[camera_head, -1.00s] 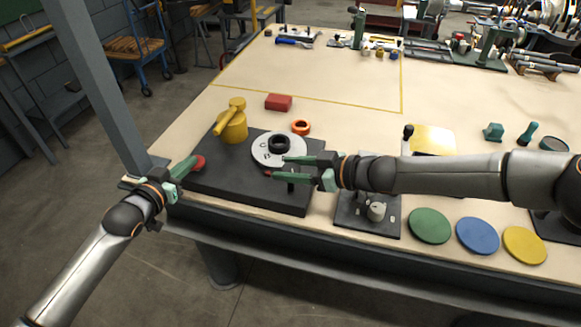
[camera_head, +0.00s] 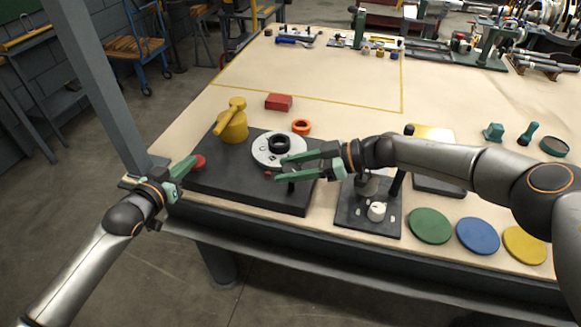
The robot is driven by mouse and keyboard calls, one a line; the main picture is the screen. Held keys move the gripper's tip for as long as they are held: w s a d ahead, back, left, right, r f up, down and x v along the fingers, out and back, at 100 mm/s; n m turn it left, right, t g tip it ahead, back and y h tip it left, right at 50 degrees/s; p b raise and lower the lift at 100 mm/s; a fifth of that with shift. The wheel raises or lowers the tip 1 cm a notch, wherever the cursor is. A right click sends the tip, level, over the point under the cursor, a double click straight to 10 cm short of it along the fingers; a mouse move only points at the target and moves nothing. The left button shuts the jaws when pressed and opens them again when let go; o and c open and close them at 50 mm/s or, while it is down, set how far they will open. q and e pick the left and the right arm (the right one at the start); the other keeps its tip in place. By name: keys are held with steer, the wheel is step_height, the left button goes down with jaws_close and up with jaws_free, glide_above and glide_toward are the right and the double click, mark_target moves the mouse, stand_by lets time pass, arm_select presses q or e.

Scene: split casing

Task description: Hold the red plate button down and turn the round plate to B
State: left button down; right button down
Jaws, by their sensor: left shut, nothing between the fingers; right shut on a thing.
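The round plate (camera_head: 262,154) is a pale disc with dark letters and a black ring (camera_head: 280,142) on it, set on a dark base (camera_head: 235,178). The letters are too small to read surely. The red button (camera_head: 200,161) is at the base's left end. My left gripper (camera_head: 190,163) is shut and empty, its tip at the button; I cannot tell how far the button is pressed. My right gripper (camera_head: 279,168) has its fingers at the plate's front right edge and is shut on it; the fingers partly hide the plate. A small red mark (camera_head: 268,174) shows beside the fingertips.
A yellow lever fixture (camera_head: 233,125) stands on the base's back left. An orange ring (camera_head: 301,127) and a red block (camera_head: 278,102) lie behind. A second dark fixture (camera_head: 350,222) and green, blue and yellow discs (camera_head: 430,226) are right. The table's back middle is clear.

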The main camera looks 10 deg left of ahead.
mark_target(292, 168)
steer(key=shift+d, duration=0.1)
steer(key=shift+c, duration=1.4)
jaws_free()
step_height(292, 168, up, 10)
steer(key=shift+r, duration=0.1)
